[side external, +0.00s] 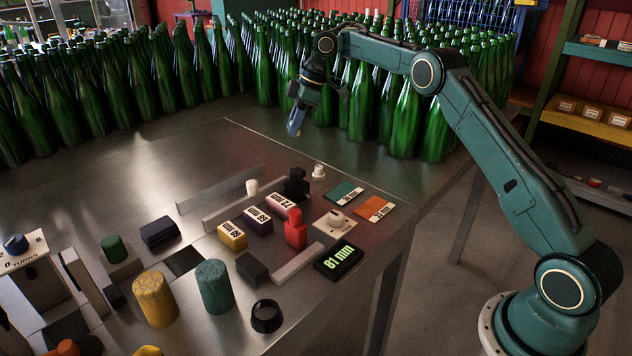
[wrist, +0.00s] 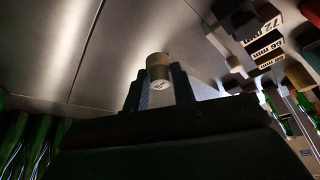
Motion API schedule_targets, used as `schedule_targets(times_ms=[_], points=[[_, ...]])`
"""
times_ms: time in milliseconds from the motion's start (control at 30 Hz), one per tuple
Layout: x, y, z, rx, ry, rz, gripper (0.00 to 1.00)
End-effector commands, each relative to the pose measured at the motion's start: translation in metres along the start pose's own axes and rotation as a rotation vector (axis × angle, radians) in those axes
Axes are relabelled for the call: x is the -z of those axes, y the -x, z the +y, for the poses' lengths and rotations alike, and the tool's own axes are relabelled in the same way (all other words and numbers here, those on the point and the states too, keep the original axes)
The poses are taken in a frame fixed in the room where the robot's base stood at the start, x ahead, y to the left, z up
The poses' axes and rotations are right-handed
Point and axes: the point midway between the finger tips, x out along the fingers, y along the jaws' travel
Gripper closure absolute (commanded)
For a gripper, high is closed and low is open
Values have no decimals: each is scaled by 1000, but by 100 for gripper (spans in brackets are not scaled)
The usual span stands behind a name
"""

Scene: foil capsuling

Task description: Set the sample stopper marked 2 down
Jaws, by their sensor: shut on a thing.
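My gripper (side external: 295,130) hangs above the back part of the metal table, in front of the green bottles. In the wrist view it is shut on a small pale stopper (wrist: 159,66), held between the fingertips. The stopper's near end face is white with a small dark mark, too small and tilted to read surely. The far end of the stopper shows bare metal table behind it. In the side external view the held stopper is not clearly visible at the fingertips.
Green bottles (side external: 403,115) crowd the back of the table (side external: 180,160). White stoppers stand near the middle (side external: 252,187) and right (side external: 318,171). Bare metal lies left of my gripper.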

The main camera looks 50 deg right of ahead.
Motion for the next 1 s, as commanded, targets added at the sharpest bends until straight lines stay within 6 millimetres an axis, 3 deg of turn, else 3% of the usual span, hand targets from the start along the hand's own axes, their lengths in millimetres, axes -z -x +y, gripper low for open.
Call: schedule_targets(times_ms=[267,467,1000], points=[[28,-2,-14,-33,-76,-1,95],[61,-4,-34,-80,-188,-1,95],[138,-4,-119,-242,-580,0,95]])
